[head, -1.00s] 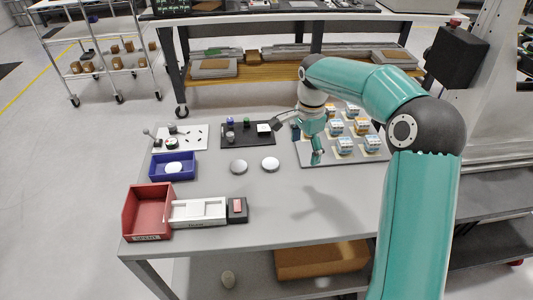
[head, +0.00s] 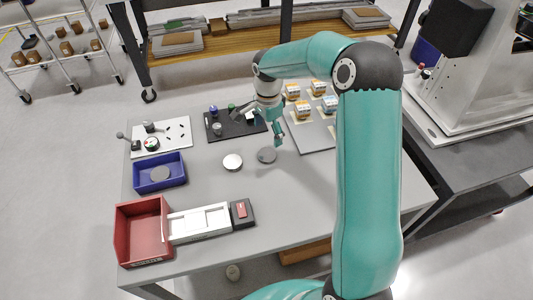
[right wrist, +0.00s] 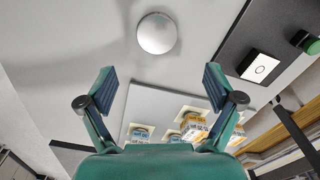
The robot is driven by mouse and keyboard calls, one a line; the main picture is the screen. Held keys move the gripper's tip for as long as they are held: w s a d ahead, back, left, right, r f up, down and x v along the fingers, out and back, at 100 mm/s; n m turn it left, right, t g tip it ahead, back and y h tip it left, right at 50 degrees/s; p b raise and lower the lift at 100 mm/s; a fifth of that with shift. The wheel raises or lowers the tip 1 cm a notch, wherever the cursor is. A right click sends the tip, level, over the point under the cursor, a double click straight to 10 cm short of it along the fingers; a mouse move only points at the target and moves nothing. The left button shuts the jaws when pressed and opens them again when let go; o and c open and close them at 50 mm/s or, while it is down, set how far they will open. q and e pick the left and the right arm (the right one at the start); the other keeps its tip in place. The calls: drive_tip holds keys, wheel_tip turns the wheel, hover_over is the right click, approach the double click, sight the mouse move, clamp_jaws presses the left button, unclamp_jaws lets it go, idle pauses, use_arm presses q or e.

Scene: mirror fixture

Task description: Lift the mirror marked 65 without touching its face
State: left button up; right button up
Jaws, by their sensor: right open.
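My right gripper (head: 279,140) is above the table, close to the right mirror. In the right wrist view, its open, empty fingers (right wrist: 160,77) point toward one mirror (right wrist: 157,33), lying beyond the tips and untouched. My left gripper is out of view.
The blue bin (head: 137,184), red bin (head: 120,240) and white tray (head: 207,236) stand at left. A black mat (head: 218,133) lies behind the mirrors, and a tray of boxes (head: 312,140) is at right. The table front is clear.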

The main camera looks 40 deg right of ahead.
sight(267, 154)
wheel_tip(267, 154, down, 3)
drive_tip(key=shift+f, duration=0.15)
drive_tip(key=f, duration=0.1)
drive_tip(key=f+p, duration=0.2)
drive_tip(key=f, duration=0.1)
drive_tip(key=shift+s+a+f, duration=0.1)
drive_tip(key=shift+s+a, duration=0.05)
drive_tip(key=shift+a, duration=0.2)
drive_tip(key=shift+f, duration=0.6)
drive_tip(key=c, duration=1.3)
